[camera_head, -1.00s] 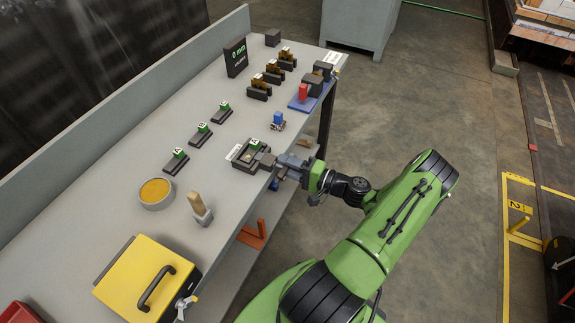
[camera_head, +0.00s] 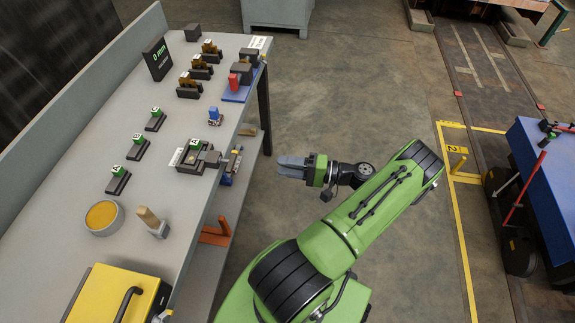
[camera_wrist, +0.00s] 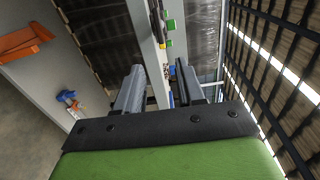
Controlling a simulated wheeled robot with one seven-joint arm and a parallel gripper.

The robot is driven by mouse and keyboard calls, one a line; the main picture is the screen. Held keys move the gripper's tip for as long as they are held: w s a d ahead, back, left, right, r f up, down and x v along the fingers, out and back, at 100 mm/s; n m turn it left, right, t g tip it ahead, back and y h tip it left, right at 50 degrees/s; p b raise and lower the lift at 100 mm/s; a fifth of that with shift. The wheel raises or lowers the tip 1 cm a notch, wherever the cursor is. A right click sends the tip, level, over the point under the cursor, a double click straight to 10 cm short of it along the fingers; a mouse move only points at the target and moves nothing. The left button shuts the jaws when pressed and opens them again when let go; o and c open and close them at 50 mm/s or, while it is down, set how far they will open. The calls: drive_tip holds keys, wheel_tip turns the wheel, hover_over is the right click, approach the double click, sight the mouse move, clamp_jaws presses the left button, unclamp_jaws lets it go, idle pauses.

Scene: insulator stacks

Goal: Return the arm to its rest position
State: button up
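My gripper (camera_head: 281,165) is out over the floor, to the right of the workbench (camera_head: 68,176) and apart from it. In the wrist view my gripper (camera_wrist: 160,84) has its two dark fingers spread, with nothing between them. The dark fixture with a green-topped block (camera_head: 195,146) stands near the bench's right edge, to the left of my gripper.
On the bench are several green-topped pieces (camera_head: 138,146), brown-and-black pieces (camera_head: 189,87), a round yellow bowl (camera_head: 101,217), a brush (camera_head: 151,220) and a yellow box (camera_head: 108,295). A blue table (camera_head: 552,185) stands far right.

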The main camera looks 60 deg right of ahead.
idle(0.6)
drive_tip(key=w+a+r+n+g+p, duration=0.4)
drive_tip(key=w+a+r+n+g, duration=0.6)
drive_tip(key=a+r+g, duration=0.5)
drive_tip(key=s+a+r+n+h+p, duration=0.15)
drive_tip(key=a+r+h, duration=0.25)
drive_tip(key=a+r, duration=0.55)
drive_tip(key=s+a+r+n+t+h+p, duration=0.1)
drive_tip(key=s+a+r+n+t+h, duration=0.1)
drive_tip(key=s+a+r, duration=0.3)
drive_tip(key=s+r+t, duration=0.1)
drive_tip(key=s, duration=0.3)
drive_tip(key=shift+s+n+t, duration=0.3)
drive_tip(key=shift+s+n, duration=0.05)
